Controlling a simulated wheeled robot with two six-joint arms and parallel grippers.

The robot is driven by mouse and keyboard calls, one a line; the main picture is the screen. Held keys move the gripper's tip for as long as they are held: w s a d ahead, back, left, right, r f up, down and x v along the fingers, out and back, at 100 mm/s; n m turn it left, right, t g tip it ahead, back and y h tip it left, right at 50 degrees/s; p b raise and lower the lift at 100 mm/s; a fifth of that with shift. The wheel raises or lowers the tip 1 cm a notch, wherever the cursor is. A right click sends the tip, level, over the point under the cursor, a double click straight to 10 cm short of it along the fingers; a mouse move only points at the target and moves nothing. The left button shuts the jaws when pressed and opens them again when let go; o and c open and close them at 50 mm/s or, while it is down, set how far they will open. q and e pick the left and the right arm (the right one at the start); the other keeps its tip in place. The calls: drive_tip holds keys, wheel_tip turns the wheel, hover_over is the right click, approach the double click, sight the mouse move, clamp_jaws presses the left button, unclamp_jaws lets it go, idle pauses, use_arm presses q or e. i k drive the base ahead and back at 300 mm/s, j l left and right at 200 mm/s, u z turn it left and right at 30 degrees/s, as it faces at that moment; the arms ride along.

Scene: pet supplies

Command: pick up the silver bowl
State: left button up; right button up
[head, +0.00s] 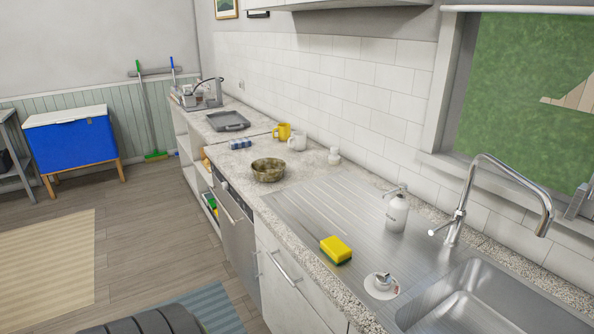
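One bowl (268,170) stands upright on the speckled countertop (300,185), close to its front edge and just left of the steel drainboard. It looks shiny and olive-brown rather than plainly silver. Its inside looks empty. Neither of my grippers shows in the head view.
Behind the bowl are a yellow mug (282,132), a white mug (297,142) and a small white bottle (334,156). A blue-and-white item (240,144) and a grey tray (228,121) lie farther back. A yellow sponge (335,249) and a soap dispenser (396,212) are on the drainboard.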

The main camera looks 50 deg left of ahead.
sight(265, 170)
drive_tip(key=u, duration=0.45)
drive_tip(key=j+u, duration=0.1)
drive_tip(key=u, duration=0.35)
drive_tip(key=j+u, duration=0.1)
drive_tip(key=u, duration=0.85)
drive_tip(key=i+j+z, duration=0.1)
drive_tip(key=i+j, duration=0.95)
drive_tip(key=i+j+z, duration=0.15)
drive_tip(key=i+j, duration=0.35)
drive_tip(key=j, duration=0.2)
